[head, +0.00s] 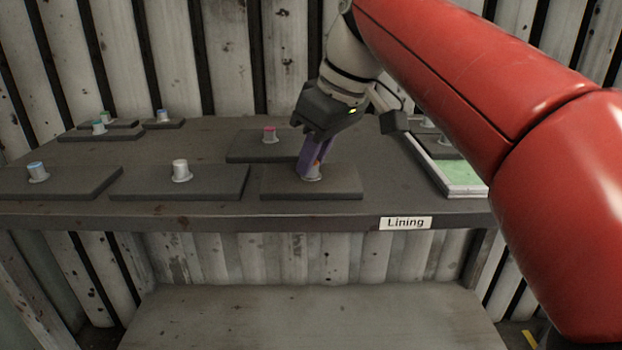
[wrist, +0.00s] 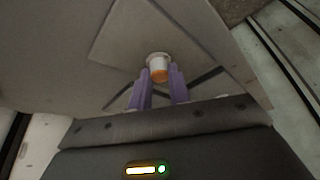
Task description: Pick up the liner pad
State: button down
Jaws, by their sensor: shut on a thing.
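Several flat dark grey pads, each with a small knob, lie on a dark shelf labelled "Lining"; the label does not show which one is the liner pad. My gripper (head: 314,166) points down at the front pad (head: 338,184) right of the middle. Its purple fingers are shut on that pad's knob (head: 312,177), which is pale with an orange top. In the wrist view the knob (wrist: 158,65) sits between the fingertips (wrist: 160,76), above the pad (wrist: 125,35). The pad appears to rest flat on the shelf.
A pad with a red-topped knob (head: 270,134) lies just behind. A light-rimmed tray with a green floor (head: 462,178) stands right, partly hidden by my red arm. Smaller pads lie back left.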

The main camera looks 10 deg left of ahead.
notch_tip(320, 180, up, 8)
jog(key=p, duration=0.3)
jog(key=shift+w+r, duration=0.1)
jog(key=shift+r, duration=0.9)
